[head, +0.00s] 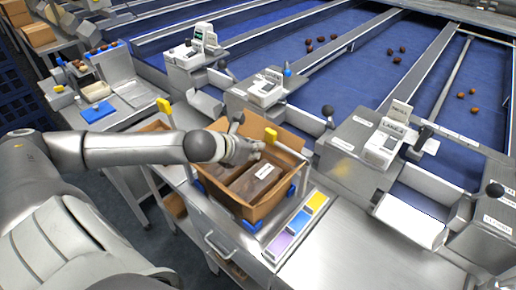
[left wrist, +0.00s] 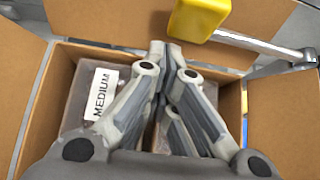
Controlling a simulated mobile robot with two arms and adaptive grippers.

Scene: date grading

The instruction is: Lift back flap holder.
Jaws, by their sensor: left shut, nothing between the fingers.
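An open cardboard box (head: 232,208) stands on the steel bench with its flaps spread. A flap holder with a yellow end (head: 271,133) and a metal rod reaches over its back side; the yellow end (left wrist: 198,18) and rod also show at the top of the left wrist view. My left gripper (head: 257,150) is over the box, shut and empty. In the left wrist view its fingertips (left wrist: 166,50) meet just below and left of the yellow end. I cannot tell if they touch it. My right gripper is out of view.
A dark pack labelled MEDIUM (left wrist: 92,98) lies in the box, partly hidden by my fingers. Purple, blue and yellow labels (head: 300,222) lie right of the box. Small scales (head: 266,84) stand behind it. Blue belts (head: 350,60) carry a few dates. The bench at front right (head: 350,250) is clear.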

